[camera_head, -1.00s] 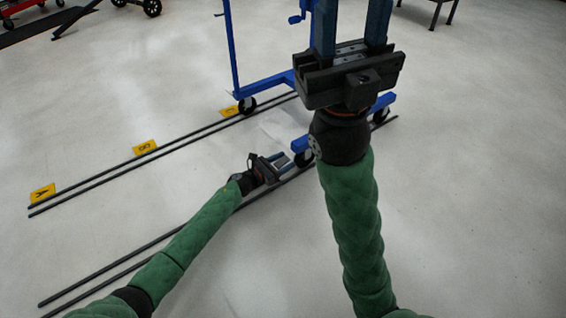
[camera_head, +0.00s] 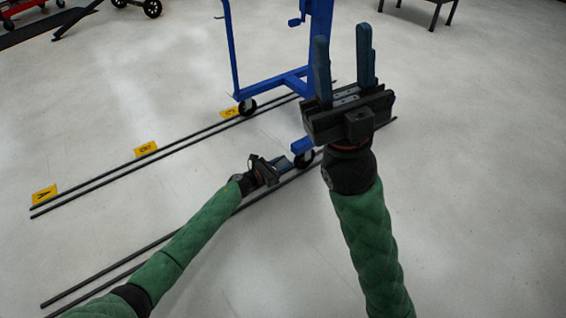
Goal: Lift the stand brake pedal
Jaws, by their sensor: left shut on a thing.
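The blue wheeled stand (camera_head: 294,81) stands on the floor at upper centre, with a black caster (camera_head: 304,159) at its near foot. My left gripper (camera_head: 286,161) is low beside this caster, with its fingers drawn together. It is shut on the stand's brake pedal at the caster; the pedal itself is too small and too covered by the fingers to make out. My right gripper (camera_head: 343,45) is raised at upper centre, in front of part of the stand. Its two blue fingers point up and are apart, with nothing between them.
Dark floor rails (camera_head: 110,273) run diagonally past the stand. Yellow markers (camera_head: 146,149) lie along the far rails. A dark bench (camera_head: 432,8) and a wheeled red item (camera_head: 20,8) stand at the back. The floor on the right is clear.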

